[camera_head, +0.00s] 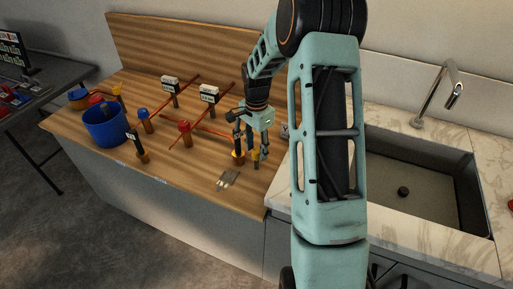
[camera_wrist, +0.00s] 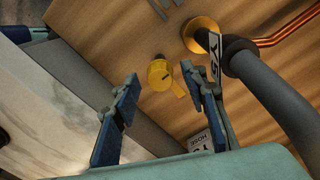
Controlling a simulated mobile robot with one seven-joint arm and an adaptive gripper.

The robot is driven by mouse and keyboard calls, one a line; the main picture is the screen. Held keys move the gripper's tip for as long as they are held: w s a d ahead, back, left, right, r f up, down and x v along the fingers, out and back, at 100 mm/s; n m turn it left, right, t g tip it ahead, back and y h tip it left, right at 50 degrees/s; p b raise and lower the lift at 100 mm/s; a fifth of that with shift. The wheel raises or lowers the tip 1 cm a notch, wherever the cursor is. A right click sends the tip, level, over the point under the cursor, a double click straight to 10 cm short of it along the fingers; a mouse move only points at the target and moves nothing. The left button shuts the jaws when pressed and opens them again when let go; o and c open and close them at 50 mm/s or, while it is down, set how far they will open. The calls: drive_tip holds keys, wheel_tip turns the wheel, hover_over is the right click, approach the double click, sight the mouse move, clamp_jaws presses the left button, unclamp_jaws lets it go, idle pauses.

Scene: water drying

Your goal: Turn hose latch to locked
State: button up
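The yellow hose latch (camera_wrist: 160,76) shows in the wrist view as a round knob with a short lever pointing to the lower right. It stands on the wooden bench top, and in the head view a small yellow piece (camera_head: 256,161) shows beneath my gripper. My gripper (camera_head: 263,148) is above the right end of the wooden bench. In the wrist view its two blue fingers are spread apart, with the latch seen between and beyond their tips. Nothing is held. A grey hose (camera_wrist: 265,90) with a yellow-orange collar (camera_wrist: 201,34) is beside the right finger. A white label reading HOSE (camera_wrist: 198,141) is partly hidden.
Copper pipes (camera_head: 213,129), a red valve (camera_head: 184,127) and a blue bucket (camera_head: 104,127) occupy the bench to the left. A small metal plate (camera_head: 227,180) lies near the front edge. The marble counter and sink (camera_head: 418,185) are on the right.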

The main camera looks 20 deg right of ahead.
clamp_jaws()
drive_tip(key=shift+n, duration=0.4)
drive_tip(key=n+b, duration=0.1)
drive_tip(key=n, duration=0.7)
drive_tip(key=shift+n, duration=0.3)
drive_tip(key=n, duration=0.4)
drive_tip(key=shift+r, duration=0.1)
drive_tip(key=shift+n, duration=2.2)
drive_tip(key=shift+w, duration=0.1)
